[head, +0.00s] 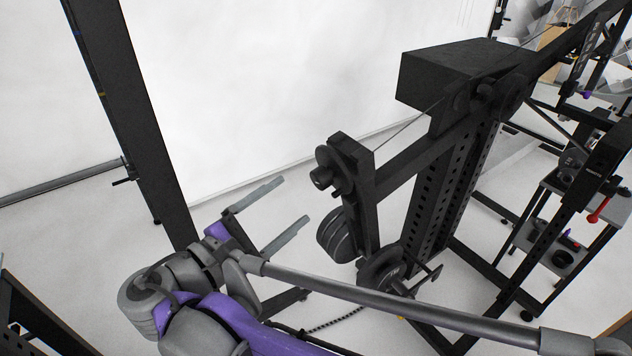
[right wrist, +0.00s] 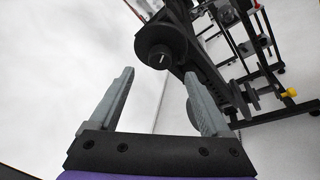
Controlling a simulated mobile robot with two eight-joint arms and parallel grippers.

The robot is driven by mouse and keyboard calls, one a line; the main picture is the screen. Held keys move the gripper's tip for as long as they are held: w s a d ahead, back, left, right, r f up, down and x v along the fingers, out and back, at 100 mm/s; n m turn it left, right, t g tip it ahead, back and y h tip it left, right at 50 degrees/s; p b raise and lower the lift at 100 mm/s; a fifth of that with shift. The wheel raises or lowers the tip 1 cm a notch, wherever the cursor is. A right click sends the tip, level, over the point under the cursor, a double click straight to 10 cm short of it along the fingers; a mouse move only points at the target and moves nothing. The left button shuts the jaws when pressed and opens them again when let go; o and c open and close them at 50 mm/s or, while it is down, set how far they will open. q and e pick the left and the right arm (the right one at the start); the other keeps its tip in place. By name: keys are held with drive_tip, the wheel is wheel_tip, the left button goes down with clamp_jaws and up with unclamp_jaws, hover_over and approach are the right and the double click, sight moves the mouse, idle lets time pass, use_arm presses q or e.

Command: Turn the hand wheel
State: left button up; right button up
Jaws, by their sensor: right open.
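A black wheel with a protruding hub (head: 325,176) sits at the near end of the black machine's upper arm. It looks like the same round black wheel in the right wrist view (right wrist: 155,47), beyond the fingertips. A lower black disc with a crank-like handle (head: 384,270) is mounted near the machine's foot. I cannot tell for sure which one is the hand wheel. My right gripper (head: 295,198) is open and empty, left of the upper wheel and apart from it; its two grey fingers also show in the right wrist view (right wrist: 159,73). My left gripper is not in view.
A grey bar (head: 400,303) crosses low in front. A black post (head: 135,110) stands at left. A shelf with tools (head: 570,205) is at right. White floor lies behind the gripper.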

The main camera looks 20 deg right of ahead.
sight(318, 185)
drive_tip(key=x, duration=0.8)
drive_tip(key=shift+w+d, duration=0.15)
drive_tip(key=shift+d, duration=0.05)
clamp_jaws()
drive_tip(key=shift+f, duration=0.1)
drive_tip(key=shift+m+t+p, duration=0.45)
drive_tip(key=shift+m+t, duration=0.15)
drive_tip(key=shift+m, duration=0.3)
drive_tip(key=shift+f+m+t, duration=0.15)
drive_tip(key=shift+m+t, duration=0.35)
drive_tip(key=shift+m, duration=0.5)
drive_tip(key=m, duration=0.2)
drive_tip(key=m+t+h, duration=0.1)
drive_tip(key=m, duration=0.1)
drive_tip(key=shift+d+f+m, duration=0.1)
drive_tip(key=shift+f+m, duration=0.1)
drive_tip(key=shift+m, duration=0.1)
